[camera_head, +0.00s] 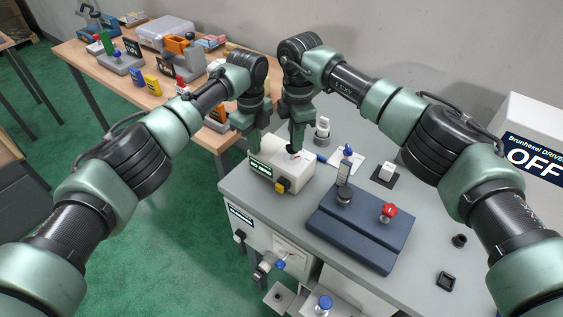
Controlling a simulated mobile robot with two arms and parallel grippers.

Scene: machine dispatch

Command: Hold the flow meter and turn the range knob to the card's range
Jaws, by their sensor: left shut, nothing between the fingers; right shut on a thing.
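The flow meter appears to be the white box (291,178) with a dark green label (261,170) and a yellow knob (282,185) on its front, at the grey bench's left edge. My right gripper (294,147) points down at its top and is shut on a small dark part there, apparently the range knob, mostly hidden by the fingers. A pale dial with a red mark shows beside it. My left gripper (254,142) is shut and empty, at the box's back left corner; I cannot tell whether it touches. I cannot read a range card.
A blue block (350,238) with a red valve (388,212) stands to the right of the box. A cluttered wooden table (85,67) is at back left.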

